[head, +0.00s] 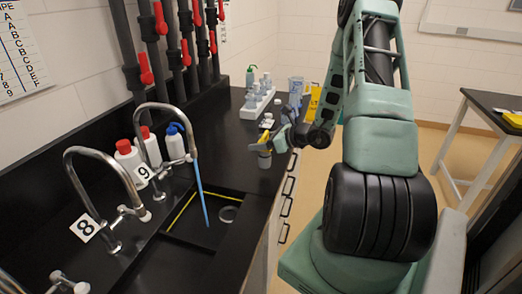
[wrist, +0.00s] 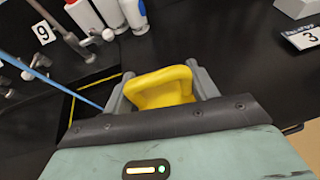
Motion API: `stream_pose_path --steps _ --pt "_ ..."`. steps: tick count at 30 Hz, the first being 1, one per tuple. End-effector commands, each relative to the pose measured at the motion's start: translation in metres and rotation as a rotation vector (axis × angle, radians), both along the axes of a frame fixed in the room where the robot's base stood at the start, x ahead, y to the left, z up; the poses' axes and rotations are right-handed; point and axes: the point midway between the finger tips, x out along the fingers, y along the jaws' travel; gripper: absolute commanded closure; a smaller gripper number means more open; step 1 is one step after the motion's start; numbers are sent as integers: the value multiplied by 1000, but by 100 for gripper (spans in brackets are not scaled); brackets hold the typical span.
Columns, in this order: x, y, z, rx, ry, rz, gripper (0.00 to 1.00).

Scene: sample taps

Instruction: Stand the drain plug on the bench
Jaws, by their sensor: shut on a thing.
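The drain plug shows a yellow handle (wrist: 160,87) in the wrist view, held between the two grey fingers of my gripper (wrist: 161,84). In the head view the plug (head: 264,160) has a grey lower part below the yellow handle and looks about upright. My gripper (head: 272,142) is shut on it over the black bench (head: 232,158), near the bench's front edge. I cannot tell whether the plug's underside touches the bench. In the wrist view its lower part is hidden behind my gripper.
A white rack (head: 258,104) stands farther back. Bench between sink and rack is mostly clear.

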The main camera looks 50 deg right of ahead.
Motion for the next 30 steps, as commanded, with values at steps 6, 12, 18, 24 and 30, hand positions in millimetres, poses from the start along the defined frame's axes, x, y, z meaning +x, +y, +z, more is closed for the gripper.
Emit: stream_pose_path --steps 6,12,18,24,30 --pt "0 1 -27 3 0 1 87" --pt "0 0 -34 0 -2 0 87" --pt "0 0 -35 -1 -1 0 87" --pt "0 0 -37 0 0 0 20" --pt "0 0 -37 0 0 0 20"
